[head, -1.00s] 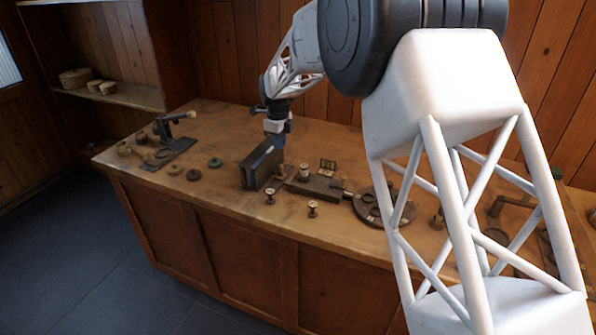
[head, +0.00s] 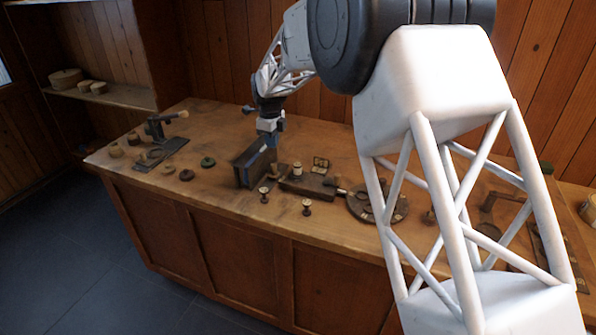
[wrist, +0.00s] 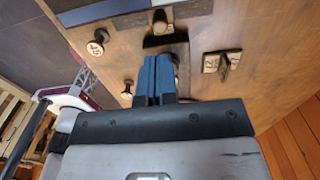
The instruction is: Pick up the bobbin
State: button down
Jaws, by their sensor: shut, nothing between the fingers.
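Several small spool-shaped pieces that could be the bobbin show on the wooden bench. One pale-topped spool (head: 264,193) and another spool (head: 307,207) stand near the bench's front edge. A spool (head: 297,168) stands at the dark flat block, behind them. I cannot tell which one is the bobbin. In the wrist view, a spool with a marked top (wrist: 96,47) and a smaller one (wrist: 127,88) lie left of my gripper (wrist: 157,62). My gripper's blue fingers are together and hold nothing. In the head view, my gripper (head: 273,158) is beside the dark upright block, its fingertips hard to make out.
The dark upright block (head: 246,166) stands left of my gripper. A dark flat block (head: 310,186) and a round dark plate (head: 365,206) lie to the right. A small marked stand (head: 320,164) is behind. Dark rings (head: 187,175) lie left, with clear bench between them and the front edge.

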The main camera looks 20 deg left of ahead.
jog(key=c, duration=1.8)
grip_release()
jog(key=o, duration=1.1)
jog(key=shift+c, duration=0.2)
jog(key=shift+d, duration=0.1)
jog(key=d+n, duration=0.2)
jog(key=n, duration=0.4)
jog(key=n+y, duration=0.1)
jog(key=n, duration=2)
send_over(298, 164)
jog(key=shift+s+a, duration=0.2)
jog(key=shift+s, duration=0.05)
jog(key=n, duration=0.1)
jog(key=d+n, duration=0.1)
jog(key=n, duration=0.2)
jog(key=shift+d+n+t, duration=0.25)
jog(key=shift+n+t, duration=0.05)
jog(key=shift+f, duration=0.15)
jog(key=shift+a+f, duration=0.2)
jog(key=shift+f, duration=0.95)
